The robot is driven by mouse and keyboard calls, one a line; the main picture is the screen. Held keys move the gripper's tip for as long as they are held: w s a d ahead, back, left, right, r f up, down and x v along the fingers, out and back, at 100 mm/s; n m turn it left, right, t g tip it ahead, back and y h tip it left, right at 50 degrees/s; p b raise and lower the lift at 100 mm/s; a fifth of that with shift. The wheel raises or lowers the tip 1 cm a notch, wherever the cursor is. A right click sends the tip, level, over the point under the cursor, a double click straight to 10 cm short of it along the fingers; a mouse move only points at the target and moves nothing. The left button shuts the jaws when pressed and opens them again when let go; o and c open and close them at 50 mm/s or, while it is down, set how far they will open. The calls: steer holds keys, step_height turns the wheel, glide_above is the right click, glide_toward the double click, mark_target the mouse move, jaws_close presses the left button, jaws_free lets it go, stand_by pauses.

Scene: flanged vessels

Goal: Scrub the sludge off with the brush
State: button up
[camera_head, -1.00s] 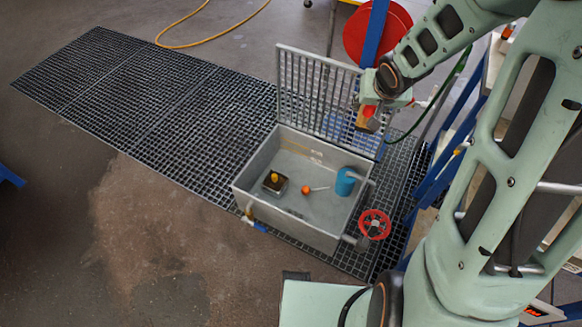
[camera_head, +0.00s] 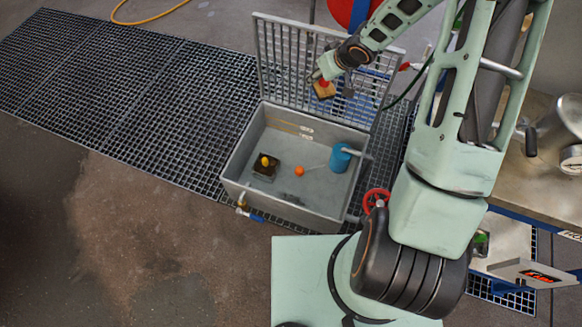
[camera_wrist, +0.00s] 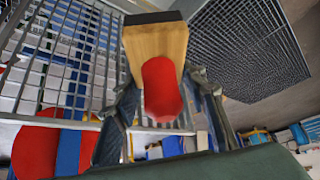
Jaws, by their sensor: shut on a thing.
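My gripper (camera_head: 325,76) is shut on the red handle of the brush (camera_head: 324,91), which has a wooden block. In the wrist view the brush (camera_wrist: 155,50) sticks out between the fingers, its dark face pointing away. The gripper is in front of the raised grate lid, above the back right part of the grey tank (camera_head: 230,190). The brush touches nothing else that I can see. No clear sludge patch can be told; a thin brownish line marks the tank's inner back wall, and a small dark spot (camera_head: 298,198) is on its floor.
The tank holds a dark square block with a yellow knob (camera_head: 264,162), an orange ball (camera_head: 300,171) and a blue cylinder (camera_head: 340,158) with a pipe. The barred lid (camera_head: 285,65) stands upright behind. A red handwheel (camera_head: 376,199) is at the front right corner. Floor grating (camera_head: 130,90) lies left.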

steer(key=s+a+f+n+g+y+b, duration=0.1)
steer(key=s+a+f+n+b, duration=0.1)
steer(key=f, duration=0.9)
steer(key=s+a+f+n+g+y+b, duration=0.1)
steer(key=s+f+n, duration=0.4)
steer(key=f, duration=0.7)
steer(key=s+a+f+n+g+y+b, duration=0.1)
steer(key=s+a+f+n+g+b, duration=0.1)
steer(key=f, duration=0.9)
steer(key=s+a+n+b, duration=0.1)
steer(key=s+a, duration=0.1)
steer(key=a, duration=0.1)
steer(key=shift+s+a+f+n+g, duration=0.3)
steer(key=shift+s+a, duration=0.05)
steer(key=shift+s, duration=0.05)
steer(key=shift+d+f+b, duration=0.1)
steer(key=shift+f+b, duration=9.05)
steer(key=shift+f, duration=6.5)
steer(key=shift+f, duration=0.3)
